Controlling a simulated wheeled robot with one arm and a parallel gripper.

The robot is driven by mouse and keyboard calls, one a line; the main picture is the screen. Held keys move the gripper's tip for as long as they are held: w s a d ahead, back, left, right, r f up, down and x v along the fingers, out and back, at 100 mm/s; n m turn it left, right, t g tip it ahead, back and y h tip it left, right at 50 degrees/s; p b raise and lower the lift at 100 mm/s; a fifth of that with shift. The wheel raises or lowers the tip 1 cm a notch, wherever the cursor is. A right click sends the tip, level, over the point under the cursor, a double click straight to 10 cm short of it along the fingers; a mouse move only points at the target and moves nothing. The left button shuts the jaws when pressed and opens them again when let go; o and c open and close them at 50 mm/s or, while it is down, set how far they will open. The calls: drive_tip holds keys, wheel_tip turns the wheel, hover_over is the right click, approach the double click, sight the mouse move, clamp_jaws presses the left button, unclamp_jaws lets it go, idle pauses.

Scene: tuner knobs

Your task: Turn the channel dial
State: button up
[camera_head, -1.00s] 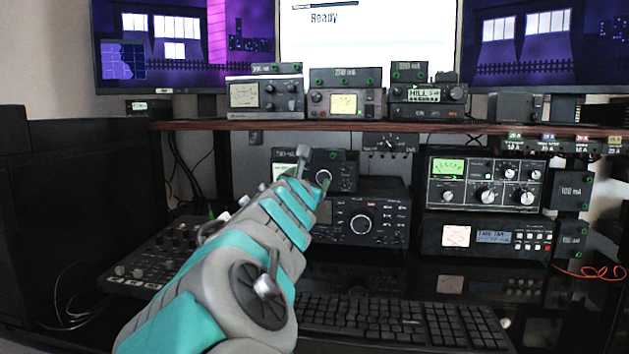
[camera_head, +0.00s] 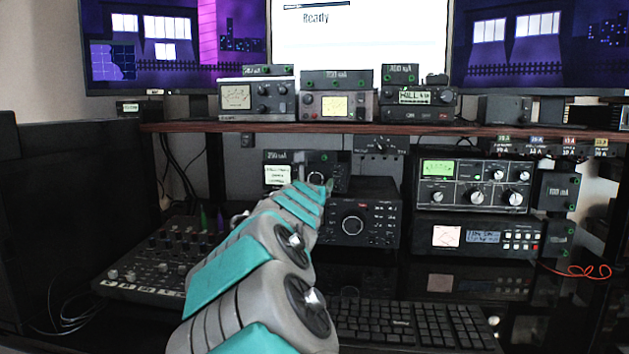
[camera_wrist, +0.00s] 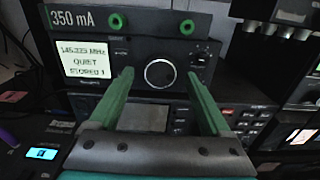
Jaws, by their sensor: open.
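The channel dial (camera_wrist: 159,73) is a round black knob with a pale ring on the front of a small dark radio (camera_wrist: 95,50). The radio's lit screen (camera_wrist: 85,62) seems to read about 145 MHz, QUIET, STORED 1. My gripper (camera_wrist: 160,78) is open, with one green finger to the left and one to the right of the dial. The fingers look apart from the knob; the remaining depth is hard to tell. In the head view, my gripper (camera_head: 325,187) is in front of the small radio (camera_head: 340,171) under the shelf and partly hides it.
A larger radio (camera_head: 380,208) with its own big knob sits below. A mixer (camera_head: 165,255) stands at lower left and a keyboard (camera_head: 410,322) at the front. The wooden shelf (camera_head: 400,129) runs just above. A green-metered unit (camera_head: 475,182) stands to the right.

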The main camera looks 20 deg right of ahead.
drive_tip(key=shift+w+d, duration=0.1)
drive_tip(key=shift+d, duration=0.05)
clamp_jaws()
idle(0.7)
